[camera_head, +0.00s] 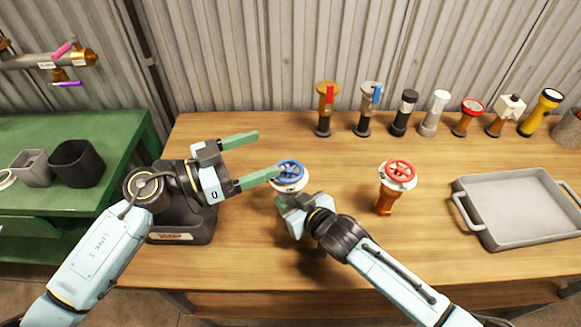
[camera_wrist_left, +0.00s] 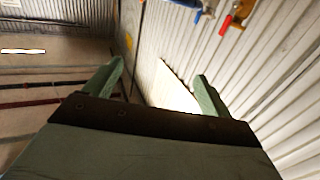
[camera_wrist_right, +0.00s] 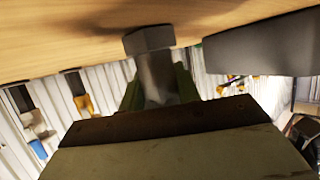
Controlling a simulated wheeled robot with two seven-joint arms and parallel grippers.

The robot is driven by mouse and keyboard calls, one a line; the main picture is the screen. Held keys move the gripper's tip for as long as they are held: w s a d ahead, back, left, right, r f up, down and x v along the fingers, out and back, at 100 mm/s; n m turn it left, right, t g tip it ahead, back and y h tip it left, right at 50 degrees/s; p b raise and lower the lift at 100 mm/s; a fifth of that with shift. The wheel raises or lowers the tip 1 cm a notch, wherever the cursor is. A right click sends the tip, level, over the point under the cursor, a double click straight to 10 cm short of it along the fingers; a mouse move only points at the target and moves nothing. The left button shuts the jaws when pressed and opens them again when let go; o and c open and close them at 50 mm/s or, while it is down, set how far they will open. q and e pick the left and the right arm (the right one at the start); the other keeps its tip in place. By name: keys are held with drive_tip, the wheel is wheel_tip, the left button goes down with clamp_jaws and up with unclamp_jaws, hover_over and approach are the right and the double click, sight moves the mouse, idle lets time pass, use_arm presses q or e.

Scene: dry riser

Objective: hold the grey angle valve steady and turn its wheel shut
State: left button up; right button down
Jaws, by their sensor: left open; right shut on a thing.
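The grey angle valve stands on the wooden table, its blue wheel (camera_head: 290,174) on top. My right gripper (camera_head: 288,203) is shut on its body below the wheel and hides much of it. In the right wrist view the grey valve body (camera_wrist_right: 157,78) sits between the green fingers. My left gripper (camera_head: 268,154) is open at the wheel's left. Its lower fingertip overlaps the wheel's left edge in the picture; I cannot tell if they touch. In the left wrist view the left gripper (camera_wrist_left: 157,80) shows its fingers wide apart with nothing between them.
An orange valve with a red wheel (camera_head: 398,174) stands to the right. A grey tray (camera_head: 480,222) lies at the far right. Several valves and torches, including a red-handled valve (camera_head: 325,104), line the back. A dark base (camera_head: 182,222) sits near my left arm. A green bench (camera_head: 115,128) is at left.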

use_arm(q)
approach(291, 168)
drive_tip(key=x, duration=1)
drive_tip(key=shift+f, duration=0.1)
drive_tip(key=c, duration=1)
drive_tip(key=shift+m+g, duration=0.3)
drive_tip(key=shift+g, duration=0.1)
